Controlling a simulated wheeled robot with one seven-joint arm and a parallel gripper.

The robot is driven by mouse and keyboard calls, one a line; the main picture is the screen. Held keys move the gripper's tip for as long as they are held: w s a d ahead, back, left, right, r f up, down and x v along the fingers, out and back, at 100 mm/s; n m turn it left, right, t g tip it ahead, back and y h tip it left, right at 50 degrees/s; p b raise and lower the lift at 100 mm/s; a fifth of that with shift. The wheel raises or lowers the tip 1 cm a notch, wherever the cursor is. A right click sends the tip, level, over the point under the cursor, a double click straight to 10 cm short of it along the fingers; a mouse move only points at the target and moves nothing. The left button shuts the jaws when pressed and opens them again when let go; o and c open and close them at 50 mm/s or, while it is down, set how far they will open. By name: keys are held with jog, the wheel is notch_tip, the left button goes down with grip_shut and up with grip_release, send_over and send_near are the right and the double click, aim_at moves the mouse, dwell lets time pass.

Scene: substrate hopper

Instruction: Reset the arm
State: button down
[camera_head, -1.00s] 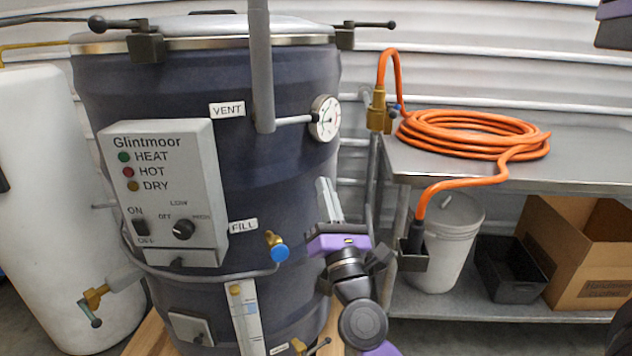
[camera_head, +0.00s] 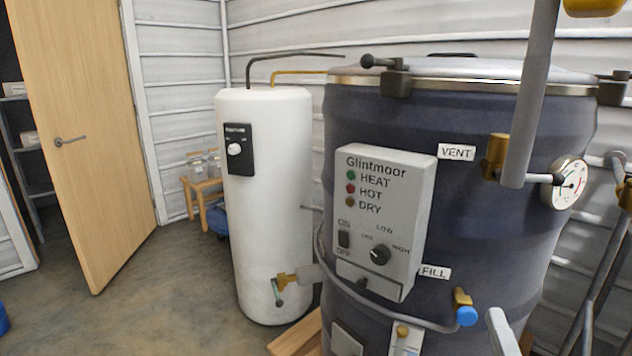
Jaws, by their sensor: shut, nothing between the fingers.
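My gripper (camera_head: 502,331) shows only as a pale grey finger end at the lower right edge of the picture, with the rest of it and most of my arm below the frame. The fingers look shut and hold nothing visible. They are in front of the lower right side of the dark blue drum (camera_head: 470,210), just right of the blue-capped fill valve (camera_head: 466,313). I cannot tell whether they touch the drum.
The drum carries a grey control box (camera_head: 384,220), a round gauge (camera_head: 569,184) and a grey vertical pipe (camera_head: 528,100). A white tank (camera_head: 272,200) stands left of it. A wooden door (camera_head: 85,130) is at the far left. The floor (camera_head: 165,290) between is clear.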

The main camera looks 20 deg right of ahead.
jog(key=s+a+f+m+g+y, duration=0.2)
jog(key=s+a+f+m+y, duration=0.4)
jog(key=s+a, duration=0.5)
jog(key=s+a+f+m+g+y, duration=0.2)
jog(key=s+a+f+m+y, duration=0.2)
jog(key=s+a+f+m, duration=0.55)
notch_tip(320, 180, up, 15)
jog(key=s+a+n+p, duration=0.1)
jog(key=n+p, duration=0.1)
jog(key=p, duration=1.1)
jog(key=shift+s+a+p, duration=0.15)
jog(key=shift+s+p, duration=0.15)
jog(key=shift+p, duration=0.1)
jog(key=c, duration=2.1)
grip_release()
jog(key=shift+n, duration=0.25)
